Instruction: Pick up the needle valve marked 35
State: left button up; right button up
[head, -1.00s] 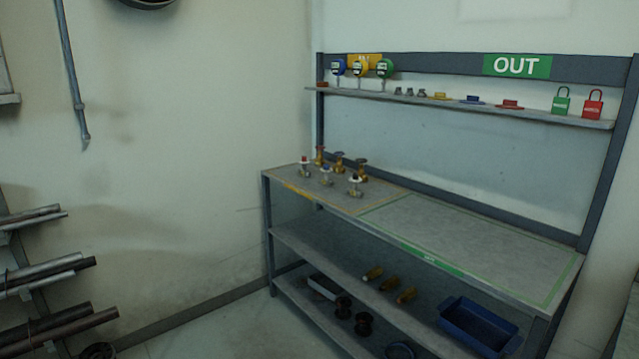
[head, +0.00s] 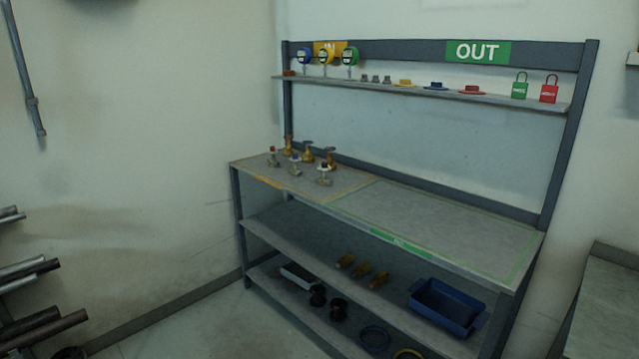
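Several small valves stand in a cluster on the left part of the workbench top (head: 440,220), inside a yellow-outlined area. A front row has a valve with a red top (head: 273,157), one with a pale body (head: 295,166) and one with a dark top and white collar (head: 324,174). Behind them stand brass valves (head: 308,153), (head: 331,158), (head: 288,146). The marking 35 cannot be read on any of them at this distance. Neither gripper is in view.
The green-outlined right half of the top is bare. The upper shelf (head: 540,103) holds gauges (head: 326,56), coloured flanged parts and padlocks (head: 548,90). A blue bin (head: 450,305) and brass fittings (head: 361,267) sit below. Pipes (head: 30,270) lie left; another table (head: 610,300) stands right.

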aim_at(325, 180)
jog(key=i+j+z, duration=0.1)
jog(key=i, duration=0.35)
jog(key=i+j, duration=0.1)
jog(key=i, duration=0.3)
jog(key=i+j+z, duration=0.15)
jog(key=i, duration=0.3)
